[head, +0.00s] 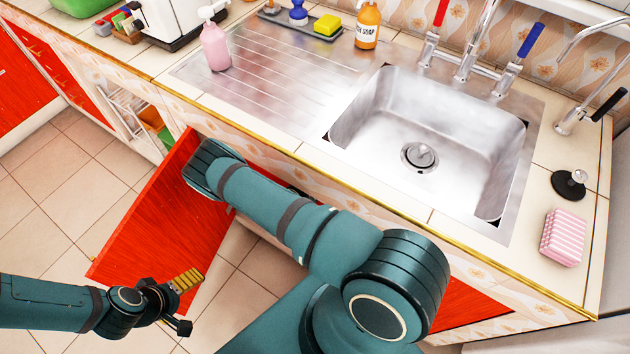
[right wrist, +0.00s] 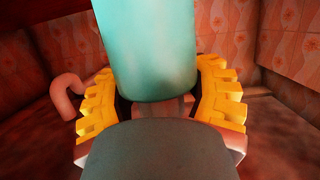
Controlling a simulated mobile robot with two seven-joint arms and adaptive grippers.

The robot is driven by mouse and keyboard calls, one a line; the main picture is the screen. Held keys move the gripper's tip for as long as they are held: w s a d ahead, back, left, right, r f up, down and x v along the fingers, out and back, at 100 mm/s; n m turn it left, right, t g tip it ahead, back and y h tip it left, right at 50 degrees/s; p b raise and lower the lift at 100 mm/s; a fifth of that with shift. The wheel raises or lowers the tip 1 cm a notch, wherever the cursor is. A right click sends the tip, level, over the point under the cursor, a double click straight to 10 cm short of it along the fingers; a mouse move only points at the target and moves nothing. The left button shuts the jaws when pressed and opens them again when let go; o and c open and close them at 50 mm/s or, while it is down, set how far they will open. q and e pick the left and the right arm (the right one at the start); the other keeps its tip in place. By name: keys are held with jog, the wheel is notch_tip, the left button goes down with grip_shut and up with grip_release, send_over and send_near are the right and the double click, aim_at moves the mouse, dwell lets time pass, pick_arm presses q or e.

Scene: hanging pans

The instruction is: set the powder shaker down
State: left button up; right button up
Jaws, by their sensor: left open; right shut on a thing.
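The powder shaker appears in the right wrist view as a teal cylinder (right wrist: 148,50); its upper end runs out of the picture. My right gripper (right wrist: 158,90) is shut on it, with a yellow ribbed finger on each side. In the head view my right arm reaches to the counter's front beside an open red cabinet door; the right gripper and the shaker are hidden there. Whether the shaker touches a surface below cannot be told. My left gripper (head: 188,302) is open and empty, low in front of the red door.
The red cabinet door (head: 150,225) stands open by my right arm. In the wrist view, patterned walls (right wrist: 290,40) enclose a dim space, with a curved pinkish pipe-like thing (right wrist: 66,95) at left. Above are the counter edge (head: 420,212) and steel sink (head: 375,115).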

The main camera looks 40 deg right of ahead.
jog(key=shift+w+d, duration=0.1)
jog(key=shift+d, duration=0.35)
notch_tip(320, 180, down, 4)
jog(key=shift+d+r+b, duration=0.1)
jog(key=shift+r+b, duration=0.1)
jog(key=shift+b, duration=0.45)
jog(key=shift+r, duration=0.1)
jog(key=o, duration=1.5)
jog(key=shift+c, duration=0.2)
